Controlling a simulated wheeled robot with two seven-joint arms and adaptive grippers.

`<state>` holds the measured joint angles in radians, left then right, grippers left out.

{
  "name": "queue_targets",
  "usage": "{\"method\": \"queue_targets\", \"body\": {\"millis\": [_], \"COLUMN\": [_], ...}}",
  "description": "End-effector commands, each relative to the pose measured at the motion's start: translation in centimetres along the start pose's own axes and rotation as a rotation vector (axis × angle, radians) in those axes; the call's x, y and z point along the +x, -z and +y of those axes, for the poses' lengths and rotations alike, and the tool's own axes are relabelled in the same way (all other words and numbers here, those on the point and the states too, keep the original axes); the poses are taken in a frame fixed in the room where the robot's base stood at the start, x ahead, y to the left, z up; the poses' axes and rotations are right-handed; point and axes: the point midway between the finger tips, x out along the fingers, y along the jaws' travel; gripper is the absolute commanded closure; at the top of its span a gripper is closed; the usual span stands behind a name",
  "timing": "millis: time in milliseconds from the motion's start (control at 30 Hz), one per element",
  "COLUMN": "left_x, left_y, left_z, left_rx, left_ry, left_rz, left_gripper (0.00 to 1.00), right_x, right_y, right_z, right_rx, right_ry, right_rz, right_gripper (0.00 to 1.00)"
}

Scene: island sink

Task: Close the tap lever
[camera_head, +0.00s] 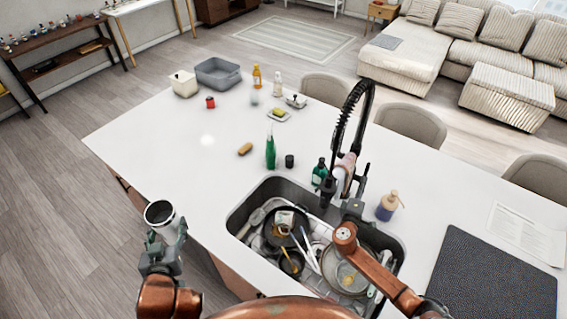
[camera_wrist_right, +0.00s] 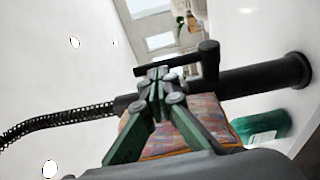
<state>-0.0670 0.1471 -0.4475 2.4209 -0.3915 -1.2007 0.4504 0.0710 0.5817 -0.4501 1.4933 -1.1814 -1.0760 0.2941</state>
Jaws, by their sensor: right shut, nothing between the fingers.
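The black tap (camera_head: 346,125) with a coiled spring hose stands at the sink's far edge. In the right wrist view, its body (camera_wrist_right: 262,78) runs across the picture, and the dark tap lever (camera_wrist_right: 208,60) sticks out from it. My right gripper (camera_wrist_right: 157,82) is shut and empty, its fingertips close beside the tap and lever; I cannot tell if they touch. In the head view my right gripper (camera_head: 359,188) is at the tap, partly hidden by its own wrist. My left gripper (camera_head: 166,238) is shut around a metal cup (camera_head: 171,221), left of the counter.
The sink (camera_head: 240,216) holds pans and several utensils. A green bottle (camera_head: 270,152), a small green bottle (camera_head: 319,171) and a soap dispenser (camera_head: 387,207) stand near it. A patterned pinkish thing (camera_wrist_right: 193,110) is behind my right fingers. The counter's left part is mostly clear.

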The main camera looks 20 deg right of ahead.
Motion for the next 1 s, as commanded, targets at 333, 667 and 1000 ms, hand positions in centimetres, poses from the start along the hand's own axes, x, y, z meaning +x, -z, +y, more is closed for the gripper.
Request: {"method": "queue_targets", "body": {"millis": [333, 667, 1000], "left_x": [-0.5, -0.5, 0.3], "left_y": [1.2, 1.1, -0.8], "left_z": [0.0, 0.0, 0.0], "left_rx": [0.0, 0.0, 0.0], "left_ry": [0.0, 0.0, 0.0], "left_rz": [0.003, 0.003, 0.002], "left_gripper": [0.79, 0.79, 0.79], "right_x": [2.8, 2.9, 4.1], "right_y": [0.0, 0.0, -0.1], "right_z": [0.1, 0.0, 0.0], "right_rx": [-0.001, -0.001, 0.0], "right_ry": [0.0, 0.001, -0.001], "right_rz": [0.001, 0.001, 0.0], "right_gripper": [1.0, 1.0, 1.0]}}
